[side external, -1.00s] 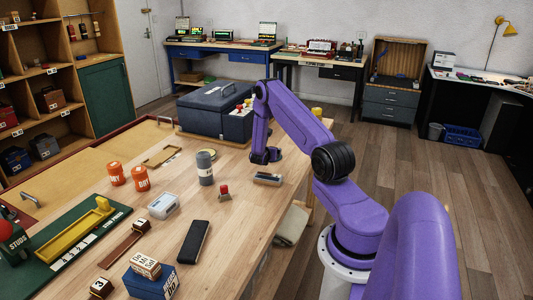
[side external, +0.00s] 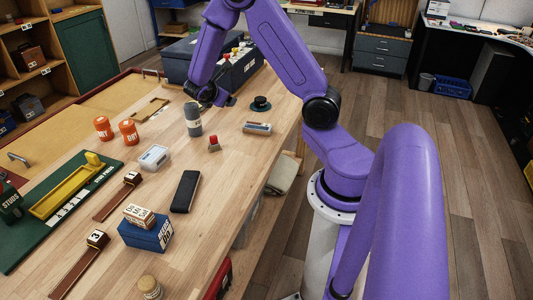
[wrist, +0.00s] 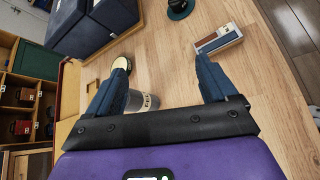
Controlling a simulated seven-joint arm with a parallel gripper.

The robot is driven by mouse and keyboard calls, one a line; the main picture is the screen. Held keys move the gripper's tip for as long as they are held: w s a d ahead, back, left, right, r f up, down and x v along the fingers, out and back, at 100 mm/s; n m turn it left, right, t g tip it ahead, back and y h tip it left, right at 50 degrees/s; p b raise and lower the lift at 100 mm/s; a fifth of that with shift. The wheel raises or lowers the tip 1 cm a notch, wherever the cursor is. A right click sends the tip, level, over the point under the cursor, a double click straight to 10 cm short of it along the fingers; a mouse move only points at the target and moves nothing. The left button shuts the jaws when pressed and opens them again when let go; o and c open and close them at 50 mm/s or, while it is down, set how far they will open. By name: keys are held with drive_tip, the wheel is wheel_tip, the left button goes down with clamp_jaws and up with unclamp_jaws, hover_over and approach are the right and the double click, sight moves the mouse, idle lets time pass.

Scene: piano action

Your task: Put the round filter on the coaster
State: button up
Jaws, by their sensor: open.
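A flat teal disc (side external: 254,108), which looks like the coaster, lies on the bench near its right edge. A dark round piece (side external: 261,101) sits on it, apparently the round filter, though it is too small to be sure. The disc shows in part at the top of the wrist view (wrist: 181,13). My gripper (side external: 213,98) is above the bench to the left of the disc, behind the grey bottle. In the wrist view its fingers (wrist: 163,82) are wide apart with nothing held between them. A cream-topped round thing (wrist: 121,64) lies near the left finger.
A grey bottle (side external: 193,121) stands close to my gripper. A small block-like tool (side external: 257,127) lies in front of the disc, with a red-topped piece (side external: 214,144) nearby. A large blue case (side external: 185,62) stands behind. The bench's right edge is close to the disc.

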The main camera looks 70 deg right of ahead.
drive_tip(key=s+a+r+m+y, duration=0.1)
drive_tip(key=s+a+r+y, duration=0.15)
drive_tip(key=a, duration=0.45)
drive_tip(key=s+a+r+m+y, duration=0.1)
drive_tip(key=s+a, duration=0.3)
drive_tip(key=a, duration=0.2)
drive_tip(key=s+a+r+g+y, duration=0.2)
drive_tip(key=s+a+y, duration=0.6)
drive_tip(key=s+a, duration=0.8)
drive_tip(key=s, duration=0.4)
drive_tip(key=shift+s+a, duration=0.25)
drive_tip(key=shift+s, duration=0.05)
